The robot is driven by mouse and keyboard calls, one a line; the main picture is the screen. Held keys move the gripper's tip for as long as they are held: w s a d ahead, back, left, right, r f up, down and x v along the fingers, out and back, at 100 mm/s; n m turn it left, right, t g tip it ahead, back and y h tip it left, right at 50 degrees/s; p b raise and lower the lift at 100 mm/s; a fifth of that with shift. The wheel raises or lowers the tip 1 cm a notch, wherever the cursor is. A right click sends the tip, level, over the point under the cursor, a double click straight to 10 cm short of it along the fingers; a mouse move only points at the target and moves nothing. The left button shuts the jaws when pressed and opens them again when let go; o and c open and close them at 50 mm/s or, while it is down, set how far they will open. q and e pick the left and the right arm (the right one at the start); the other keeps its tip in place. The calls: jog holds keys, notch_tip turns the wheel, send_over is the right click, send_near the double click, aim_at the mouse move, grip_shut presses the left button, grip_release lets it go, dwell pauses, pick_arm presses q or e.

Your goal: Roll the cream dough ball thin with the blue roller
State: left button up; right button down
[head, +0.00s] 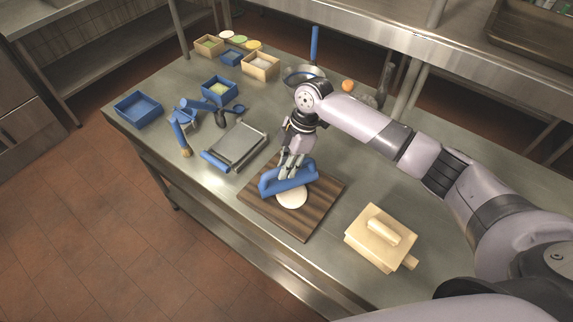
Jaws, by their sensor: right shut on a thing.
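The cream dough (292,199) lies on the dark wooden board (318,219) as a pale, flat-looking round. The blue roller (274,184) is over the back part of the dough and hides some of it. My right gripper (291,170) comes down from above and is shut on the blue roller. I cannot tell how thick the dough is under the roller. My left gripper is not in view.
A pale wooden press (366,240) stands right of the board. A metal tray with a blue handle (236,146) lies left of it. Blue bins (138,109), wooden boxes (261,63) and an orange ball (348,86) are farther back. The table's front edge is close to the board.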

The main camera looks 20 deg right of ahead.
jog(key=shift+s+d+p, duration=0.1)
jog(key=shift+s+p, duration=0.3)
jog(key=shift+s, duration=0.2)
jog(key=shift+s+f, duration=0.1)
jog(key=shift+s, duration=0.15)
jog(key=shift+s+d+p, duration=0.1)
jog(key=shift+s+p, duration=0.65)
jog(key=shift+p, duration=0.5)
jog(key=shift+w, duration=0.1)
